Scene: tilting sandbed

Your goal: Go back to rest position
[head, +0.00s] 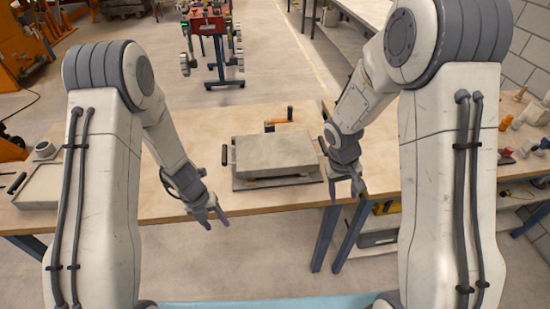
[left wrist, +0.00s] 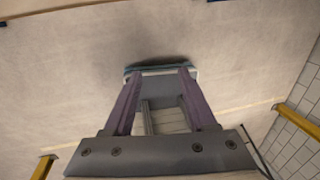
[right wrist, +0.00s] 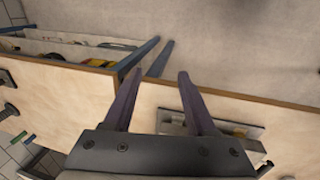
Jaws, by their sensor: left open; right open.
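My left gripper (head: 208,215) is open and empty in the head view, hanging in front of the bench's front edge, left of the sandbed. In the left wrist view its two fingers (left wrist: 158,92) are apart, with floor beyond them. My right gripper (head: 346,188) is open and empty near the bench's front edge, right of the sandbed. In the right wrist view its fingers (right wrist: 157,92) are apart with nothing between them. The sandbed (head: 275,154), a grey flat-topped box on a dark base plate, sits on the wooden bench. Neither gripper touches it in the head view.
The wooden bench (head: 120,206) has a grey tray (head: 38,188) at its left end. An orange-and-black tool (head: 279,121) lies behind the sandbed. A shelf with yellow items (head: 387,207) is below right. A red cart (head: 209,25) stands behind. Bench top left of the sandbed is largely clear.

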